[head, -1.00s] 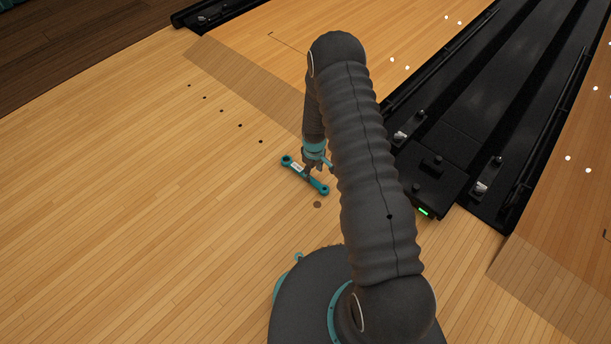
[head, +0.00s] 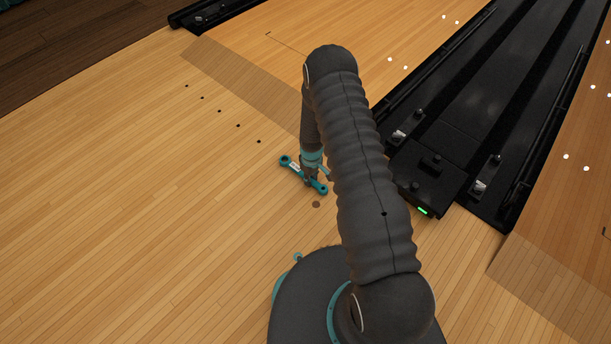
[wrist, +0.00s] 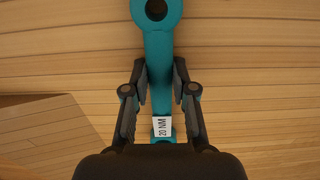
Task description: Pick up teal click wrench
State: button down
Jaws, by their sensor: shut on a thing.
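The teal click wrench (head: 287,162) has a ring at each end and lies at or just above the wooden floor, in the middle of the head view; I cannot tell if it touches the boards. In the wrist view the wrench (wrist: 158,50) runs upright up the picture, its ring at the top and a white "20 NM" label low on its handle. My gripper (head: 309,181) is over the middle of the wrench. Its two fingers (wrist: 160,98) stand on either side of the handle and are shut on it. The lower end of the wrench is hidden in the wrist view.
The black ball return and gutter structure (head: 432,172) stands to the right of my arm, with a green light (head: 422,211). The wooden floor (head: 130,220) to the left is clear.

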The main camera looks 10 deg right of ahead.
jog(key=shift+r, duration=0.15)
jog(key=shift+r, duration=0.3)
notch_tip(320, 180, up, 4)
jog(key=shift+d+f+p, duration=0.1)
jog(key=shift+d+p, duration=0.05)
jog(key=shift+p, duration=0.2)
jog(key=s+d+r, duration=0.6)
jog(key=s+d, duration=0.1)
jog(key=s, duration=0.1)
jog(key=shift+s+d+r+p, duration=0.2)
jog(key=shift+s+d+p, duration=0.1)
jog(key=shift+p, duration=0.15)
jog(key=c, duration=1.7)
grip_release()
grip_shut()
